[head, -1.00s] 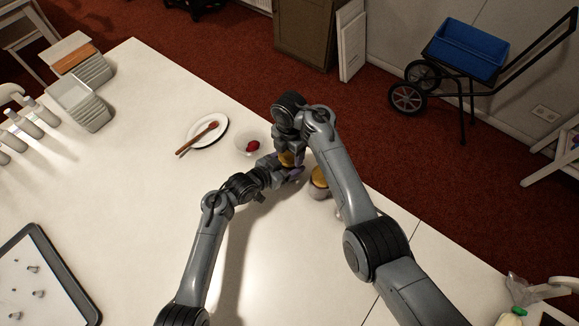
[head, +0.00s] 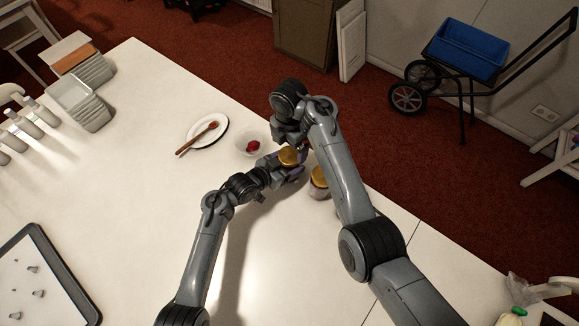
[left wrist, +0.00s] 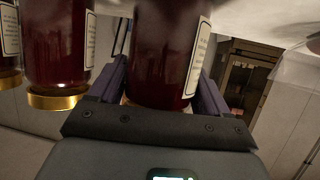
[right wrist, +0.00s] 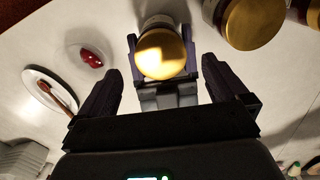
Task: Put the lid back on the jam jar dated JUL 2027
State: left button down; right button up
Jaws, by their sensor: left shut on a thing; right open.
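My left gripper (head: 284,170) is shut on a jam jar of dark red jam (left wrist: 163,55), which looks upright. A gold lid (right wrist: 162,54) sits on top of this jar; it also shows in the head view (head: 288,155). I cannot tell how tightly it sits. The jar's label is seen edge-on and its date cannot be read. My right gripper (right wrist: 160,80) is open and empty above the held jar, its fingers on either side of the lid and apart from it.
Another jar with a gold lid (head: 319,176) stands close to the right, with a further one beyond (right wrist: 308,12). A bowl with red contents (head: 250,145) and a plate with a spoon (head: 207,130) lie to the left. The table's back edge is near.

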notch_tip(320, 180, up, 8)
jog(key=shift+r, duration=0.2)
dwell(0.3)
pick_arm(q)
grip_release()
jog(key=p+v, duration=0.2)
jog(key=v, duration=0.8)
jog(key=shift+s+a+p, duration=0.25)
jog(key=shift+s+p, duration=0.05)
jog(key=shift+p, duration=0.05)
pick_arm(e)
notch_tip(320, 180, up, 3)
jog(key=shift+f, duration=0.15)
pick_arm(q)
jog(key=shift+r, duration=0.2)
